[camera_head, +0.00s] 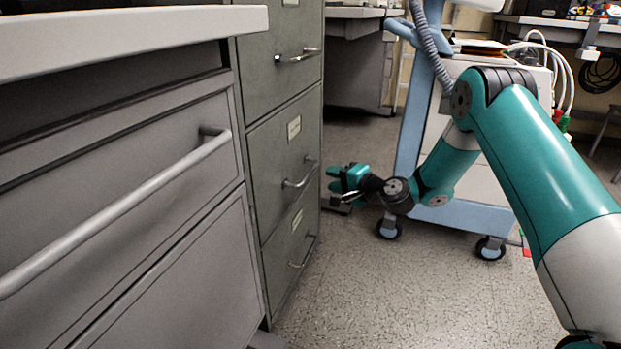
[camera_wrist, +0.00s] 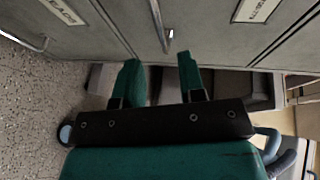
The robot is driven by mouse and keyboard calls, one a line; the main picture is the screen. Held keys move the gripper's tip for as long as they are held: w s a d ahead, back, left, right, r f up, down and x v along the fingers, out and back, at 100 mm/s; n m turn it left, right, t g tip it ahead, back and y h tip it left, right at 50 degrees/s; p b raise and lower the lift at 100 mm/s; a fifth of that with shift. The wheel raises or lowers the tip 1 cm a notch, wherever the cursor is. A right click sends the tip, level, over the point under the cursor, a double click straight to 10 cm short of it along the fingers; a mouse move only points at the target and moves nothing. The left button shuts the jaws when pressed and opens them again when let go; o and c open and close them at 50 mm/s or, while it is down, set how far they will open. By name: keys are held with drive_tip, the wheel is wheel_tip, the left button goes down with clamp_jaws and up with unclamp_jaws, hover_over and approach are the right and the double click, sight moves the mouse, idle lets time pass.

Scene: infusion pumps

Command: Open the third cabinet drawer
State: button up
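A grey-green filing cabinet (camera_head: 277,135) stands left of centre with its drawers shut. Three of its drawer fronts show in the head view, the top one cut off by the frame. The middle visible drawer has a metal bar handle (camera_head: 300,175), and the lowest has another handle (camera_head: 303,254). My gripper (camera_head: 336,179) is open and empty, just right of the middle handle. In the wrist view the fingers (camera_wrist: 161,65) are apart, and a handle (camera_wrist: 163,26) lies ahead between their directions, not touched. A lower handle (camera_wrist: 24,40) shows at the left.
A grey desk with drawers and a long bar handle (camera_head: 120,208) fills the left foreground. A blue-and-white wheeled cart (camera_head: 466,214) stands close behind and right of my arm. Speckled floor (camera_head: 400,300) in front of the cabinet is clear.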

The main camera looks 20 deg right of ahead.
sight(311, 171)
drive_tip(key=b+x, duration=0.2)
drive_tip(key=x, duration=0.7)
drive_tip(key=shift+b, duration=0.3)
clamp_jaws()
